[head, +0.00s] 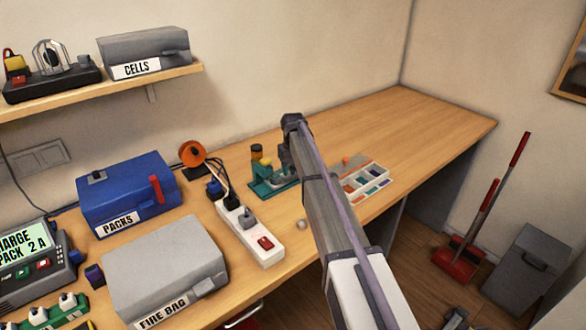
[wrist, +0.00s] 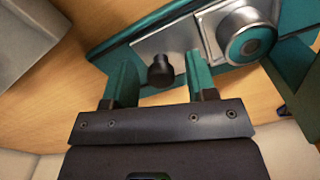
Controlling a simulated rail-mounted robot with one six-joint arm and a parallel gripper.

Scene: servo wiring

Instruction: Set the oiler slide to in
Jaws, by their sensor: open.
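The oiler (head: 262,186) is a teal device with an amber jar (head: 257,152), on the bench in the middle of the head view. In the wrist view its teal base (wrist: 112,48) carries a bare metal plate with a black knob (wrist: 161,74); this looks like the slide. A round grey and teal fitting (wrist: 248,42) is to the right of the knob. My gripper (wrist: 161,78) is open. Its two teal fingers stand on either side of the knob, with a visible gap on each side. My arm partly hides the oiler in the head view.
A compartment tray (head: 366,182) lies right of my arm. A white power strip (head: 250,232) and an orange spool (head: 192,153) are to the left. A small pale round thing (head: 301,224) lies near the front edge. The bench's far right is clear.

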